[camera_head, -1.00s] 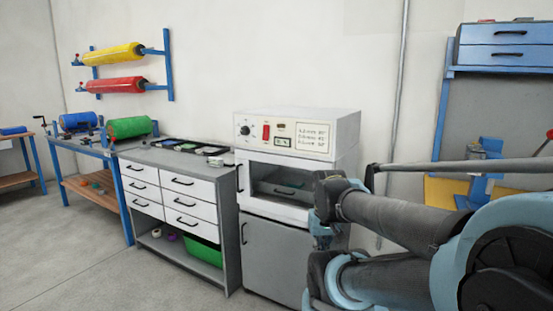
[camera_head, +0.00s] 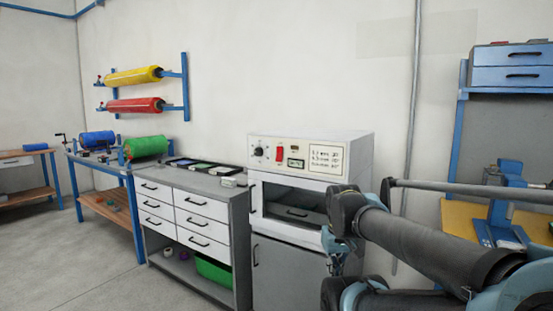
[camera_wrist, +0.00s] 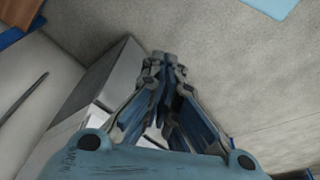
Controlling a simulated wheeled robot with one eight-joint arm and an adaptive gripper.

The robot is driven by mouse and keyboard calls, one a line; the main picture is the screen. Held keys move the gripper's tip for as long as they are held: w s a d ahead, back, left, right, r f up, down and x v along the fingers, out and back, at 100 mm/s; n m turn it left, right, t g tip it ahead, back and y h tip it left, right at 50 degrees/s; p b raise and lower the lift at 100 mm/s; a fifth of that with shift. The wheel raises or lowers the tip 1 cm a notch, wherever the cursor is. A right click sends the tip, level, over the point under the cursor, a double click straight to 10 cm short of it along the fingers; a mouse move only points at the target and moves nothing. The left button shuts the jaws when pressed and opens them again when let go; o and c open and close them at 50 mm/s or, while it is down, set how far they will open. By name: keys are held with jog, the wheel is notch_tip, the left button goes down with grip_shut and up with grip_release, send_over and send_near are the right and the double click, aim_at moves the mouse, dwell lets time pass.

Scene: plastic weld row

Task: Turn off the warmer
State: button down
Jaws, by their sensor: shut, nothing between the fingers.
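The warmer (camera_head: 340,146) is a white box with a dark window, standing on a grey cabinet (camera_head: 285,275) in the head view. Its front panel carries a red switch (camera_head: 279,154), a black knob (camera_head: 258,152), a small display (camera_head: 296,163) and a printed label. The switch's position is too small to tell. My gripper shows in the wrist view (camera_wrist: 165,65), with its fingers together and nothing between them. In the head view my arm stands in front of the warmer's right side, and my gripper (camera_head: 335,268) hangs low beside the cabinet, apart from the switch.
A grey-topped drawer unit (camera_head: 190,205) with trays on top stands left of the warmer. A blue workbench (camera_head: 110,170) with a green roll (camera_head: 146,147) is further left. A blue-framed bench (camera_head: 460,120) stands at right. The floor (camera_head: 80,270) at front left is clear.

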aim_at(279, 154)
jog(key=w+a+r+n+h, duration=0.1)
jog(key=w+a+r+n, duration=0.2)
jog(key=w+r+n, duration=0.6)
jog(key=w+a+r+n+h, duration=0.1)
jog(key=w+a+r+n, duration=0.3)
jog(key=w+r, duration=0.8)
jog(key=w+a+r+n+t+h, duration=0.1)
jog(key=w+a+r+n+t, duration=0.1)
jog(key=w+a+r+n, duration=1.2)
jog(key=w+n, duration=0.1)
jog(key=w, duration=0.2)
jog(key=shift+r, duration=0.2)
jog(key=shift+w+f, duration=0.15)
jog(key=shift+w+d+f, duration=0.8)
jog(key=shift+w+f, duration=0.35)
jog(key=shift+f, duration=0.5)
jog(key=shift+w+d+f, duration=0.75)
jog(key=shift+w+f, duration=0.45)
jog(key=shift+f, duration=0.4)
jog(key=shift+w+d+f, duration=0.8)
jog(key=shift+w+f, duration=0.35)
jog(key=shift+f, duration=0.5)
